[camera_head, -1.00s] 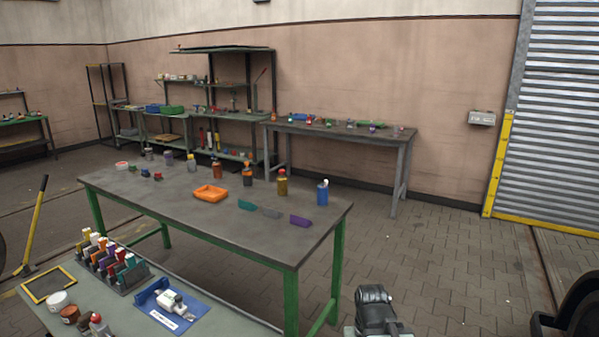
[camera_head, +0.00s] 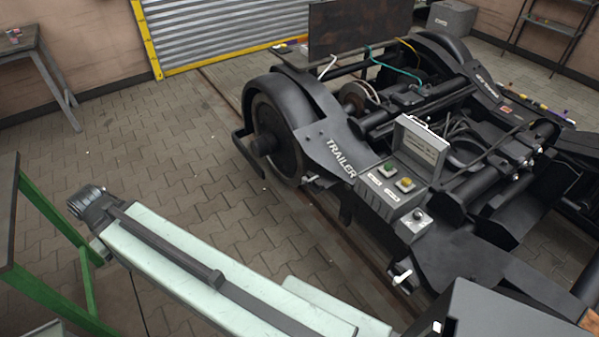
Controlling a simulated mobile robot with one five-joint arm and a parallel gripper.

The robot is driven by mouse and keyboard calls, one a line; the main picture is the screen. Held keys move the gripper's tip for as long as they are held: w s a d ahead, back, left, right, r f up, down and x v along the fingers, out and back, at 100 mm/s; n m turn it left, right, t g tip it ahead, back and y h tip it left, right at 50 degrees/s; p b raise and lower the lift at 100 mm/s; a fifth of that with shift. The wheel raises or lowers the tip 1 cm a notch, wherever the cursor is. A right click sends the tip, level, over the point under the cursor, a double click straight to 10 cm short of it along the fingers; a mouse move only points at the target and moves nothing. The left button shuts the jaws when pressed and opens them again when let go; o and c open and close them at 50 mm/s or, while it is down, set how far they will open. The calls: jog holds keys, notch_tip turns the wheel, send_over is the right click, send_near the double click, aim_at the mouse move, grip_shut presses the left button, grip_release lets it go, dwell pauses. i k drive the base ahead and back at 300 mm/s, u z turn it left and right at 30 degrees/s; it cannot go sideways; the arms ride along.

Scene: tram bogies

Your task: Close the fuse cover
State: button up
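The fuse cover (camera_head: 422,148) is a grey lid with a label on its inner face. It stands raised, open, at the back edge of a grey box (camera_head: 378,198) on the side of the bogie marked TRAILER. A green button (camera_head: 389,168) and a yellow button (camera_head: 404,185) show on top of the box. A round knob (camera_head: 418,214) sits on a part at its right. My pale arm link crosses the lower left of the view, apart from the box. My gripper cannot be made out.
The dark bogie (camera_head: 335,150) fills the right side, with a wheel (camera_head: 275,135) at its near left. A green-legged table (camera_head: 55,215) stands at the left edge. Paved floor (camera_head: 190,150) lies open between table and bogie. A shutter (camera_head: 210,30) is behind.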

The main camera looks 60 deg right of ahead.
aim_at(424, 152)
jog(key=z, duration=2.05)
jog(key=k, duration=1.15)
jog(key=z, duration=0.35)
jog(key=i, duration=1.7)
jog(key=u, duration=0.6)
